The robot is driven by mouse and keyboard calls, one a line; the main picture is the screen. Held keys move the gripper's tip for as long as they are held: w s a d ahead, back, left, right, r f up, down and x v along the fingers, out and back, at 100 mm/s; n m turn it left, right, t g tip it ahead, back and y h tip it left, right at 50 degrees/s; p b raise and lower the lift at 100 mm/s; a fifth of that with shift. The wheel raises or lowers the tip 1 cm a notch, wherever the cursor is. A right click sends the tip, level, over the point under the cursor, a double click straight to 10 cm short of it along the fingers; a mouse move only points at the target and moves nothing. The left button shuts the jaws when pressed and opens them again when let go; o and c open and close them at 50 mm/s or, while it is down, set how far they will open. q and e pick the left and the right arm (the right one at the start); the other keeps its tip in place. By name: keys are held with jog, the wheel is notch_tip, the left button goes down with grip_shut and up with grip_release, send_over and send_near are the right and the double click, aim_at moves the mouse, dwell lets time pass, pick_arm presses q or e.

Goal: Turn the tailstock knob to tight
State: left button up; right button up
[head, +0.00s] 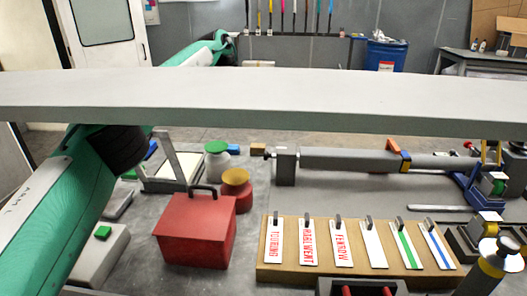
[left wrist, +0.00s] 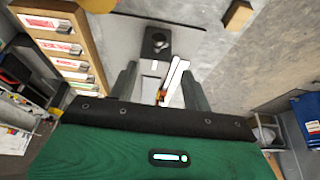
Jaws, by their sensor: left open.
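The tailstock (head: 285,166) is a grey block at the left end of a long grey tube in the head view, with a small dark knob (head: 267,156) at its left side. In the left wrist view the tailstock (left wrist: 157,42) shows as a dark block with a rounded grey part on it, ahead of the fingers. My left gripper (left wrist: 158,82) is open and empty, with its two fingers spread and apart from the tailstock. I cannot make out its fingers in the head view, where a pale beam crosses my green arm. My right gripper is not in view.
The pale beam (head: 250,97) spans the head view. The grey tube (head: 345,160) carries orange and blue clamps. A red box (head: 195,230), a label board (head: 268,270), and yellow and green round lids stand nearby.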

aim_at(268, 156)
pick_arm(q)
jog(key=x, duration=1.3)
jog(key=shift+s+f, duration=0.15)
jog(key=shift+f, duration=0.2)
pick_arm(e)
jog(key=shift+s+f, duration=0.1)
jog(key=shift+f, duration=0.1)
pick_arm(q)
jog(key=c, duration=0.9)
jog(key=shift+c, duration=0.2)
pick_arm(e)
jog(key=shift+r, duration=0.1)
